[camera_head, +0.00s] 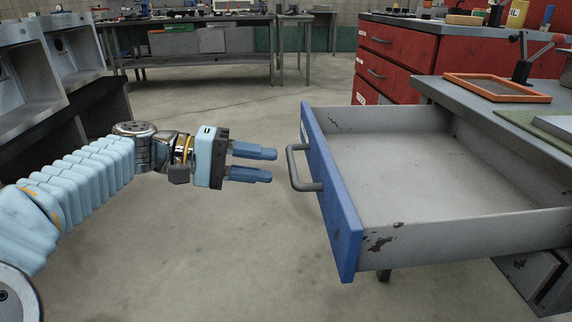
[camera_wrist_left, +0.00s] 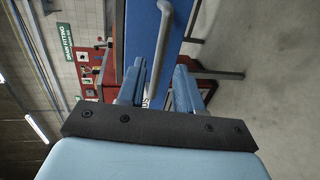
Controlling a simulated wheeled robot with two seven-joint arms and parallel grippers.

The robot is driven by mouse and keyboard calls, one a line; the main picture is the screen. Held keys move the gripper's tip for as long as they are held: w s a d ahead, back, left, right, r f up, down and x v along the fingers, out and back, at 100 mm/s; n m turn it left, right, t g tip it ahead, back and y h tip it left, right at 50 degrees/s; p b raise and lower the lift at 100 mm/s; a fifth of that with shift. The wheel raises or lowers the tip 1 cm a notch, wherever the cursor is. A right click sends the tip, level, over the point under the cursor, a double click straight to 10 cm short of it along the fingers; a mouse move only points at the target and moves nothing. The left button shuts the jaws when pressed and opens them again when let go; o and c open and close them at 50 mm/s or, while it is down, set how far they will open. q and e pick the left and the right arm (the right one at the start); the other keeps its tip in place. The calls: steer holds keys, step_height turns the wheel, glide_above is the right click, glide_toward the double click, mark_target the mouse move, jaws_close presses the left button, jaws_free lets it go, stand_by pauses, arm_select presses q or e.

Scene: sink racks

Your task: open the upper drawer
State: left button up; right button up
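The upper drawer (camera_head: 430,175) is pulled far out of the grey workbench at the right, and its grey inside is empty. Its blue front (camera_head: 333,205) faces left and carries a grey bar handle (camera_head: 292,168). My left gripper (camera_head: 274,164) points at the handle from the left, with a gap between its fingertips and the bar. Its two blue fingers are apart with nothing between them. In the left wrist view the handle (camera_wrist_left: 161,45) lies ahead of the open fingers, against the blue front (camera_wrist_left: 140,40). My right gripper is not in view.
The workbench top (camera_head: 482,90) holds an orange-framed tray (camera_head: 497,87) and a dark stand. A red drawer cabinet (camera_head: 395,62) stands behind the drawer. Grey sink units (camera_head: 75,45) are at the far left. The floor between is clear.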

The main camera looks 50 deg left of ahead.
arm_select(q)
steer(key=v, duration=0.7)
steer(key=shift+s+a+p, duration=0.2)
steer(key=shift+p, duration=0.1)
